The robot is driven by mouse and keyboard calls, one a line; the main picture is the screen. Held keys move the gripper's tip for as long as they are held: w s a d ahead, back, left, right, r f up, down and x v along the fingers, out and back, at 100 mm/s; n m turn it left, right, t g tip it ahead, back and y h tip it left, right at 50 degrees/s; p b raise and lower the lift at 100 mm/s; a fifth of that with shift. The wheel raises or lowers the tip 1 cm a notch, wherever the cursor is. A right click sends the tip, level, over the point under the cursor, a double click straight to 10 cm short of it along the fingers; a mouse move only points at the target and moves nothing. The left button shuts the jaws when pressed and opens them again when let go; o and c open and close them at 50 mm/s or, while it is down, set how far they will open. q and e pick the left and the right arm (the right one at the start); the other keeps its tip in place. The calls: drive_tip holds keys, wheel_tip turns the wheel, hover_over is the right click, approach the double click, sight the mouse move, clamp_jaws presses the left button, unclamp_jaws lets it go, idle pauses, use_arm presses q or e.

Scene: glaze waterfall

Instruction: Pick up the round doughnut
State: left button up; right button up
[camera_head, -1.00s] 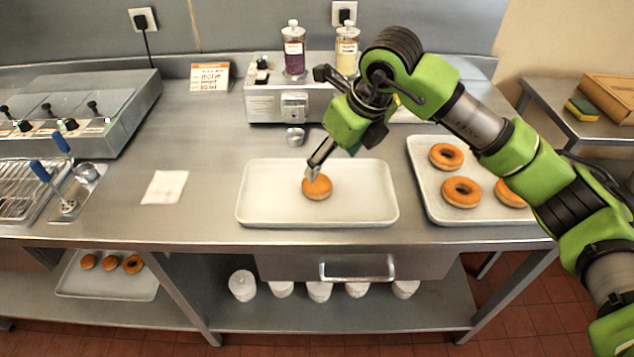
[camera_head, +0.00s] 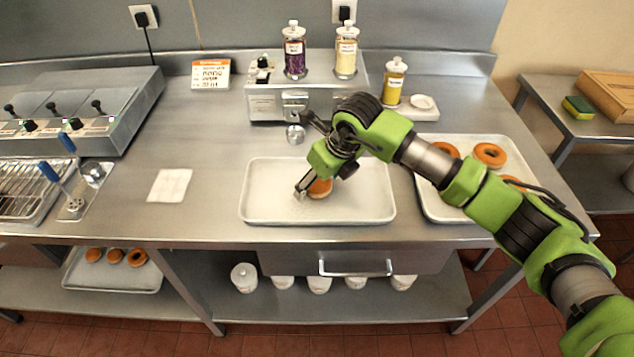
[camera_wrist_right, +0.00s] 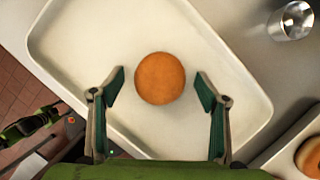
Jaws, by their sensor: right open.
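The round doughnut (camera_head: 321,187) is golden brown with no hole showing. It lies in the white middle tray (camera_head: 262,207), partly hidden by my right gripper in the head view. In the right wrist view the doughnut (camera_wrist_right: 160,78) lies ahead of the two fingertips, centred between them, with a gap on each side. My right gripper (camera_head: 302,192) is open and empty, low over the tray beside the doughnut; its two spread fingers show in the right wrist view (camera_wrist_right: 160,88). My left gripper is not in view.
A second tray (camera_head: 440,210) with several ring doughnuts (camera_head: 489,154) stands to the right, partly behind my arm. A small metal cup (camera_head: 295,134) and the topping jars (camera_head: 295,52) stand behind the middle tray. A white napkin (camera_head: 169,185) lies left of it on clear counter.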

drive_tip(key=c, duration=1.2)
